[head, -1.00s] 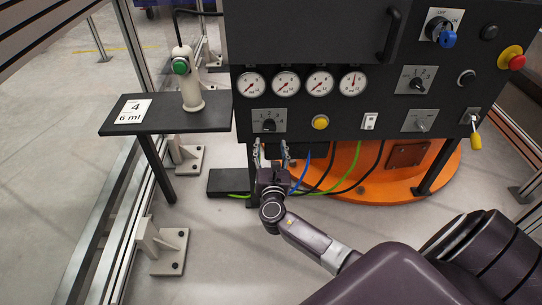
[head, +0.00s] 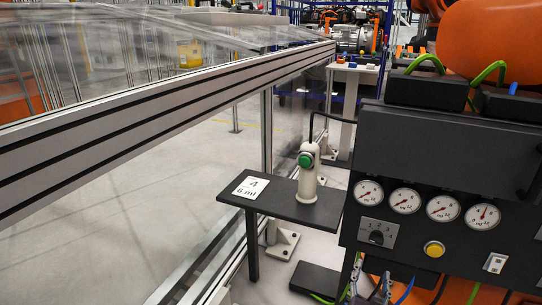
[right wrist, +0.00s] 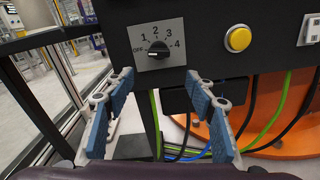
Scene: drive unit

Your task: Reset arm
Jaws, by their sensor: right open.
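My right gripper (head: 369,282) is at the bottom edge of the head view, below the black control panel (head: 345,238), with most of its arm out of frame. In the right wrist view the right gripper (right wrist: 160,82) is open, its two blue-padded fingers apart with nothing between them. A rotary switch (right wrist: 158,50) marked OFF and 1 to 4 is just above and beyond the fingertips. The same switch (head: 376,238) shows in the head view at the panel's lower left. My left gripper is in no view.
A yellow button (right wrist: 238,39) is right of the switch. Several gauges (head: 404,201) line the panel. A small dark shelf (head: 290,206) left of it holds a beige post with a green button (head: 305,160). A railed clear barrier (head: 170,112) runs along the left. Cables hang below the panel.

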